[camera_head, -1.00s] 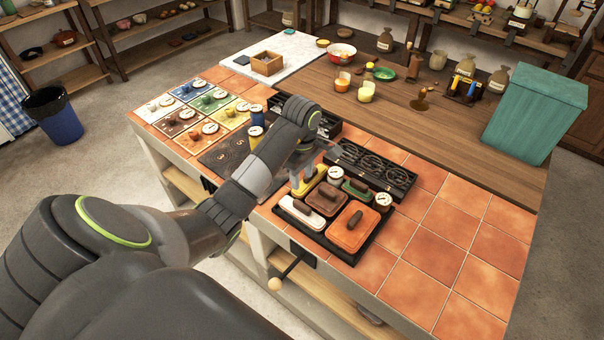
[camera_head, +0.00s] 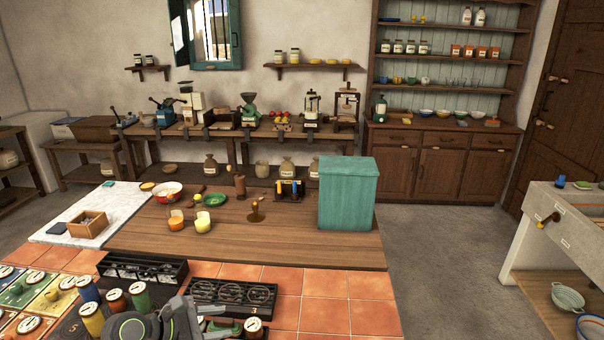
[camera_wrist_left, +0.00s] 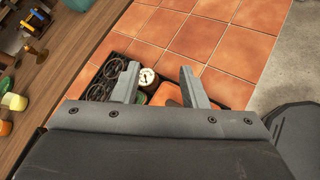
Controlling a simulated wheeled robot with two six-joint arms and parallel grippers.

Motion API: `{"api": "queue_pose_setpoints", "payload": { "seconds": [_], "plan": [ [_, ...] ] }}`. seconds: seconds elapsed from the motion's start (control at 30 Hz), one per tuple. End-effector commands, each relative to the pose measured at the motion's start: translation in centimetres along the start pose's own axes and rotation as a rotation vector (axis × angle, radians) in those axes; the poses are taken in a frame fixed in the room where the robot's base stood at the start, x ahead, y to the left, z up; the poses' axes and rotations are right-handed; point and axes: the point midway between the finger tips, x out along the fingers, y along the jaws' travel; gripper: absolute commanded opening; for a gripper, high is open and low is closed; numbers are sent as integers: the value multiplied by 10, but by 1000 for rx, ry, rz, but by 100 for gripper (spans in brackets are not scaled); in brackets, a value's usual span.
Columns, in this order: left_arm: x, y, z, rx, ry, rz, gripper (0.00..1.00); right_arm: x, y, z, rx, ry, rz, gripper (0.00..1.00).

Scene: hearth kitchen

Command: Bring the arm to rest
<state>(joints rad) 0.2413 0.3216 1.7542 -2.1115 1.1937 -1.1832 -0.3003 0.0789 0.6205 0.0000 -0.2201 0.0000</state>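My left arm shows only in part at the bottom edge of the head view, over the tiled counter (camera_head: 322,312). In the left wrist view my left gripper (camera_wrist_left: 160,84) is open, its two grey fingers apart with nothing held between them. Beyond the fingers lie a dark tray with a white round dial (camera_wrist_left: 147,77) and an orange lidded piece (camera_wrist_left: 168,94). The wrist view does not show clearly how high the fingers are above them. My right gripper is in neither view.
A black rack of rings (camera_head: 232,294) and several upright jars with dials stand close to my arm. Beyond are a wooden worktop (camera_head: 290,246), a teal box (camera_head: 347,192), candles (camera_head: 203,222) and a wooden box (camera_head: 88,225). Bare tiles lie to the right.

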Motion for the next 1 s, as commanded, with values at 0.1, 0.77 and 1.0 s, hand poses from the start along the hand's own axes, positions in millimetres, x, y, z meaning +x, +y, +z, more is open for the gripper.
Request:
{"api": "queue_pose_setpoints", "payload": {
  "seconds": [0.1, 0.77, 1.0],
  "plan": [
    [-12, 2, 36, -189, -238, 129, 39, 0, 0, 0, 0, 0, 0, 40],
    [-191, 32, 5, -1707, -1349, 702, 39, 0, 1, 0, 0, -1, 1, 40],
    [-217, -25, -78, -2364, -1568, 948, 39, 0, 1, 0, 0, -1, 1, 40]
  ]
}}
